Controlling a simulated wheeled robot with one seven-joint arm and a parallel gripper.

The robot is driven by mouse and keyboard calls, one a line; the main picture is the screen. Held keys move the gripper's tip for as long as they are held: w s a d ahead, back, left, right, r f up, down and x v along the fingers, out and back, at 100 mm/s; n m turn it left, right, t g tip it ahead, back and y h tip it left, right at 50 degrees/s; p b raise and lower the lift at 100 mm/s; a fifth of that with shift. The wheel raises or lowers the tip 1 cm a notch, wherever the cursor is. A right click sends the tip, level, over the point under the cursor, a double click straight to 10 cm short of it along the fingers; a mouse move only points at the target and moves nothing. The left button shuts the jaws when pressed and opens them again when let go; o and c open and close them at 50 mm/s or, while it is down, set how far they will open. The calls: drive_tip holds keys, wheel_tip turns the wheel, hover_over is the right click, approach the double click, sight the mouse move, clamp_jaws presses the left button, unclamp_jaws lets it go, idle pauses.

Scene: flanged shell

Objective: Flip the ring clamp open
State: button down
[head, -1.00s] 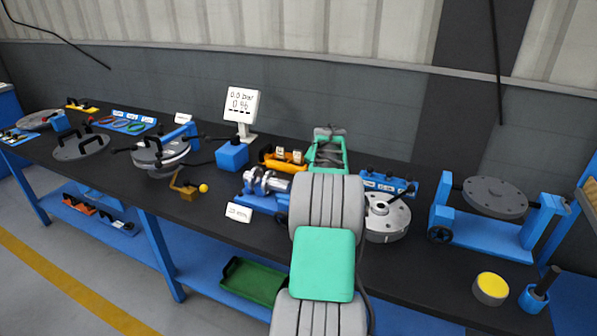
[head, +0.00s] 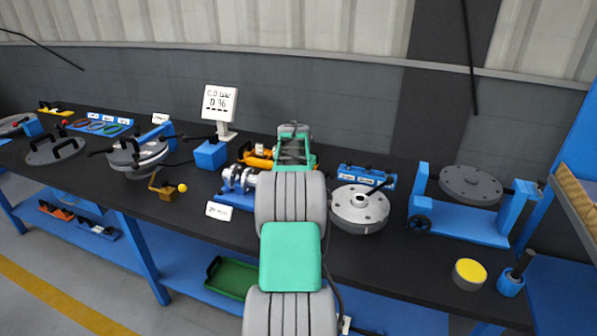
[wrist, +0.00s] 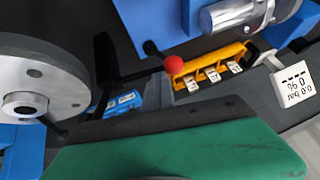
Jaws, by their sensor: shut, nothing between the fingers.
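The silver ring clamp with its short pipe (head: 238,179) sits on a blue stand, left of my arm in the head view. In the wrist view the silver pipe (wrist: 232,17) shows at the top right. A red ball knob (wrist: 173,64) on a dark rod shows below and left of it. My gripper (wrist: 103,45) appears as dark, closed fingers left of the red knob, with nothing visible between them. I cannot tell whether the fingers touch the rod. In the head view my arm hides the gripper.
A grey flanged disc with a hub (head: 359,207) stands right of my arm; it is close at the left in the wrist view (wrist: 35,95). An orange tray (wrist: 215,68) with labels lies behind the clamp. A display (head: 219,103) stands at the back.

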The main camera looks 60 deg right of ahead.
drive_tip(key=r+p, duration=0.1)
drive_tip(key=r, duration=0.2)
drive_tip(key=r+p, duration=0.1)
drive_tip(key=r, duration=0.1)
drive_tip(key=shift+s+d+r+p, duration=0.15)
drive_tip(key=shift+d+r+p, duration=0.05)
drive_tip(key=shift+d+p, duration=0.15)
drive_tip(key=b+v, duration=0.2)
drive_tip(key=v, duration=0.6)
drive_tip(key=shift+a, duration=0.45)
drive_tip(key=shift+r, duration=0.15)
